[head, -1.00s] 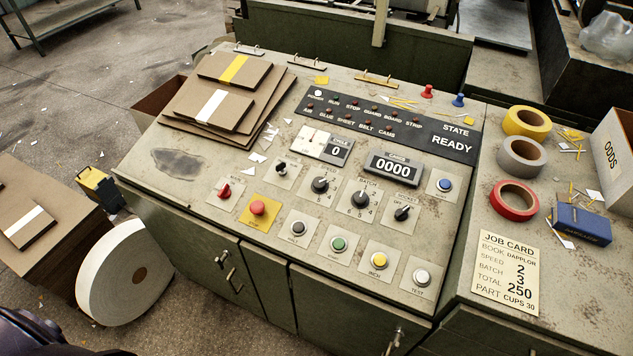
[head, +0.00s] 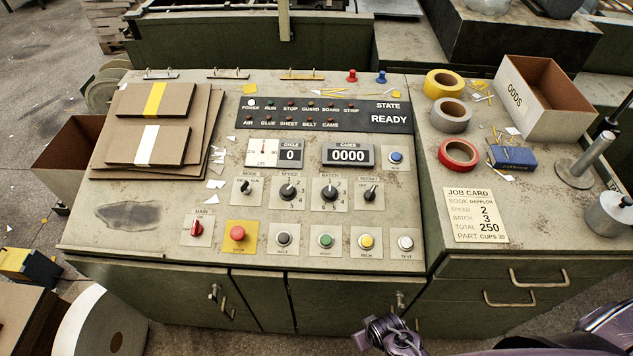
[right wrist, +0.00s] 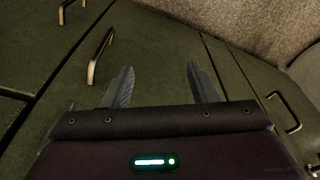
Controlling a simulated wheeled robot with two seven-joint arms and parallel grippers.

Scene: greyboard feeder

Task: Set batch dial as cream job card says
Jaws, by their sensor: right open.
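The cream job card (head: 459,233) lies on the right-hand bench top and reads speed 2, batch 3, total 250. The batch dial (head: 329,192) is a black round knob on a pale plate, in the console's middle row. Its mark seems to point roughly upward; the number it marks is too small to tell. In the right wrist view my right gripper (right wrist: 160,85) has its two fingers spread, nothing between them, facing the green cabinet front below the console. A dark part of my arm shows at the bottom of the head view. My left gripper is not in view.
Buttons line the row below, including a red stop button (head: 237,233). Boards (head: 150,120) lie at left. Tape rolls (head: 459,154) and the ODDS box (head: 530,110) are at right.

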